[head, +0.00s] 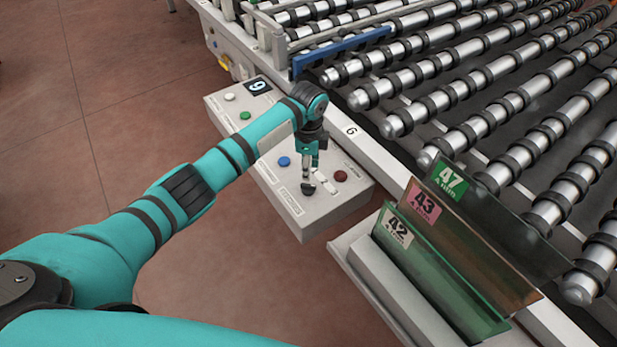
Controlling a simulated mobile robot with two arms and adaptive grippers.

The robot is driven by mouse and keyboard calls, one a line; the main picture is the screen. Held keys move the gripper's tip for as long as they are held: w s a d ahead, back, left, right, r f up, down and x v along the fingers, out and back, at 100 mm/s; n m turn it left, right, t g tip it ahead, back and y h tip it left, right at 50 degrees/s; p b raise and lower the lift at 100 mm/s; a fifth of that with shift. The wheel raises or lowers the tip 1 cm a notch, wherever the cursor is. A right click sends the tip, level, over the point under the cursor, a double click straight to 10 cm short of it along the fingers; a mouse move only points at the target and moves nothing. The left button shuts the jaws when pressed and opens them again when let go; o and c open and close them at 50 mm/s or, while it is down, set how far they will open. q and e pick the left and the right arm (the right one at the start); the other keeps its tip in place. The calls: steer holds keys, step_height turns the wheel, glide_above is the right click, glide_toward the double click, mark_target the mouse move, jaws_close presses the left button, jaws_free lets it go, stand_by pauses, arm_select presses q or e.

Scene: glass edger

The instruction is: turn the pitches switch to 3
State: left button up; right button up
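A light grey control panel (325,222) is fixed to the side of the roller conveyor. My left gripper (309,179) points down over its lower part, with its fingertips at a small black knob (308,189). I cannot tell whether the fingers touch the knob, or whether they are open or shut. The knob's setting and the small printed labels are too small to read, so I cannot tell for sure which control is the pitches switch. My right gripper is not in view.
The panel also carries a blue button (284,161), a dark red button (340,176), a green button (245,115) and a digit display (258,86). Conveyor rollers (440,100) fill the upper right. Glass sheets with number tags (425,205) stand at lower right. The red-brown floor is clear.

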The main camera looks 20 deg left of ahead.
arm_select(q)
step_height(320, 180, up, 5)
steer(key=shift+s+f, duration=0.1)
stand_by(0.6)
